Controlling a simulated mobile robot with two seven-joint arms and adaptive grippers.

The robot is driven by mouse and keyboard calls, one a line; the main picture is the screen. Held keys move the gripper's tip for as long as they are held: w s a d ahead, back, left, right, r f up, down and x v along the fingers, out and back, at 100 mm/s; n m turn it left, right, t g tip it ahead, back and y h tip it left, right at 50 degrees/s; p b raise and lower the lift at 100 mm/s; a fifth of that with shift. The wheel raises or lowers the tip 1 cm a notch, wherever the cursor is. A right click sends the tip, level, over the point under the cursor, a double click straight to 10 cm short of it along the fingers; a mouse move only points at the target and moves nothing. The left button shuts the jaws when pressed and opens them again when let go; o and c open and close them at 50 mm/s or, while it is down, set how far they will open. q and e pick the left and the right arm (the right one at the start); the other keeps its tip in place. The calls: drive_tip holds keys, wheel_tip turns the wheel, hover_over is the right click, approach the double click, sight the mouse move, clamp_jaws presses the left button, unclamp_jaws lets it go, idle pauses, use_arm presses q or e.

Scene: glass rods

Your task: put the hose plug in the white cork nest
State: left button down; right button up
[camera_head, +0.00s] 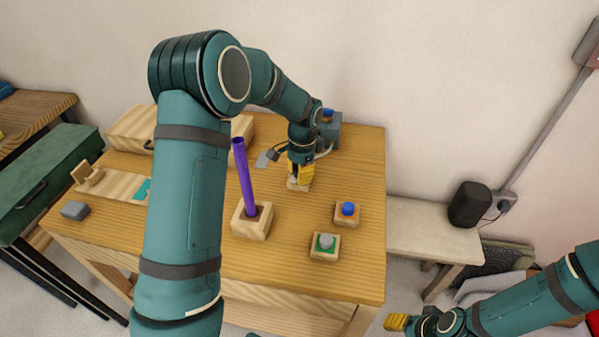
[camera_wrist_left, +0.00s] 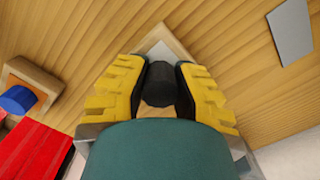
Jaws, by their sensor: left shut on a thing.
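The hose plug appears as a black cylinder (camera_wrist_left: 158,85) in the left wrist view, between the yellow fingers of my left gripper (camera_wrist_left: 158,88). The gripper is shut on it. Beneath it, the white cork nest (camera_wrist_left: 177,40) shows a wooden rim and a whitish inside, partly covered by the plug and fingers. In the head view my left gripper (camera_head: 299,174) points down over the nest (camera_head: 293,186). Whether the plug touches the nest cannot be told. My right gripper (camera_head: 398,322) is at the bottom right, off the table, its opening unclear.
A purple rod (camera_head: 244,178) stands tilted in a wooden block (camera_head: 251,229). A blue-topped plug (camera_head: 347,208) and a grey plug (camera_head: 326,241) sit in wooden nests to the right. A flat grey piece (camera_head: 266,158) lies behind. The table's right edge (camera_head: 385,200) is clear.

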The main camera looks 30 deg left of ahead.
use_arm(q)
drive_tip(key=shift+r, duration=0.2)
drive_tip(key=shift+r+p, duration=0.35)
drive_tip(key=shift+p, duration=0.1)
drive_tip(key=shift+r+p, duration=0.25)
drive_tip(key=shift+p, duration=0.05)
idle(0.5)
drive_tip(key=shift+f+b, duration=0.45)
drive_tip(key=shift+f, duration=0.4)
idle(0.4)
drive_tip(key=c, duration=1.2)
unclamp_jaws()
